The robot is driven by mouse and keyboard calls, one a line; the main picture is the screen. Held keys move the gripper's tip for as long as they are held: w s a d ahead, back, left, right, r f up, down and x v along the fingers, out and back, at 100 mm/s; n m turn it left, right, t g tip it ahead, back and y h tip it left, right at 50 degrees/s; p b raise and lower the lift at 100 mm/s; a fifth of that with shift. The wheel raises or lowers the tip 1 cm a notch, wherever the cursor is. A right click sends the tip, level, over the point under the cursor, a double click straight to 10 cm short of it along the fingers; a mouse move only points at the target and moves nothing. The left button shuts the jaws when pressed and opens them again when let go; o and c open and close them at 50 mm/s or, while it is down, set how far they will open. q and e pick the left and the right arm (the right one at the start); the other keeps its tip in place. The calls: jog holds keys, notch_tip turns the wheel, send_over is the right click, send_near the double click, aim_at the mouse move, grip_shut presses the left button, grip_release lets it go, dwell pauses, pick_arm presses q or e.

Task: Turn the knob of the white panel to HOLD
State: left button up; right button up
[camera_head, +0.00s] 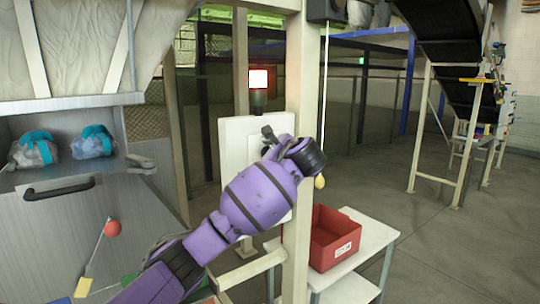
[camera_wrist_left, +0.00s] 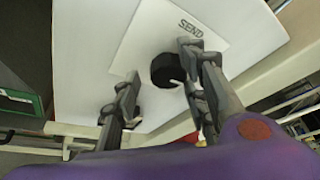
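The white panel (camera_head: 236,135) stands upright at the middle of the head view, partly covered by my left arm. In the left wrist view the panel (camera_wrist_left: 85,55) fills much of the picture. A paler plate (camera_wrist_left: 150,35) on it carries the word SEND; no HOLD label is readable. The round black knob (camera_wrist_left: 166,70) sits by this plate. My left gripper (camera_wrist_left: 160,62) is open, its fingers apart on either side of the knob, the right finger nearer. Whether they touch it is unclear. My right gripper is in neither view.
A lit lamp with a red glow (camera_head: 259,79) stands above the panel. A pale post (camera_head: 299,80) rises beside it. A red bin (camera_head: 333,238) sits on a white table (camera_head: 375,236) at right. Bagged items (camera_head: 92,141) lie on a grey unit at left. Floor at right is clear.

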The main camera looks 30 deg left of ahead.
pick_arm(q)
jog(key=shift+w+f, duration=0.1)
dwell(0.4)
jog(key=v, duration=1.2)
